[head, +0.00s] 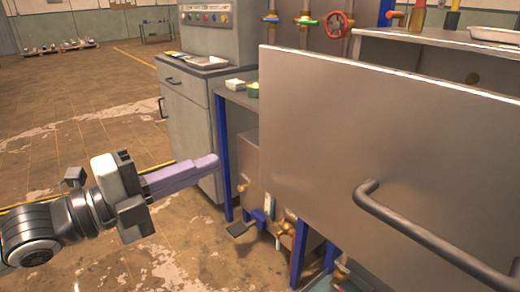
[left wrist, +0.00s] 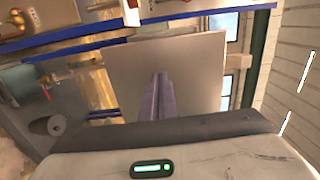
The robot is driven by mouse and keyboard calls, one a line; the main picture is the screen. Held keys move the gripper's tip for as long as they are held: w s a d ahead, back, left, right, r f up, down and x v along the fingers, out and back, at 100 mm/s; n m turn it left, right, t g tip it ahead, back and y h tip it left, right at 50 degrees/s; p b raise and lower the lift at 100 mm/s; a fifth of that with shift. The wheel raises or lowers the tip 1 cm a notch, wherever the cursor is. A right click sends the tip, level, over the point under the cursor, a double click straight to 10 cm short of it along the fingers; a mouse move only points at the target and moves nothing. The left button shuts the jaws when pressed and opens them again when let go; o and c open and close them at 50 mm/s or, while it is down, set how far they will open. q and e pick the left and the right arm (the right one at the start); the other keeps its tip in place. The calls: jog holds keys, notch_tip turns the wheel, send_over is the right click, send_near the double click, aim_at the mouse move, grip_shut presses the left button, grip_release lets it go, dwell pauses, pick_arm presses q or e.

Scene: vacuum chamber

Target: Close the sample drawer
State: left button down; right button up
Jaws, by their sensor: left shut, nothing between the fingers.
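The sample drawer's large flat grey front (head: 345,130) fills the right half of the head view, with a dark bar handle (head: 420,230) low on it. The front stands out before the bench, so the drawer looks open; its inside is hidden. My left gripper (head: 214,161) has purple fingers, shut together and empty. In the head view they point right, to the left of the front and apart from it. In the left wrist view the shut fingers (left wrist: 158,76) overlap a plain grey panel (left wrist: 198,62); I cannot tell whether they touch it. My right gripper is not in view.
A grey cabinet (head: 187,115) stands behind my left gripper. Blue frame posts (head: 223,155) and brass valves (head: 285,228) are under the bench. A red valve wheel (head: 336,21) is at the back. The floor (head: 90,130) at left is mostly clear.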

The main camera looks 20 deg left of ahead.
pick_arm(q)
jog(key=w, duration=0.1)
send_near(274, 139)
jog(key=shift+p+x, duration=0.35)
jog(key=shift+x, duration=2.9)
jog(key=shift+d, duration=0.1)
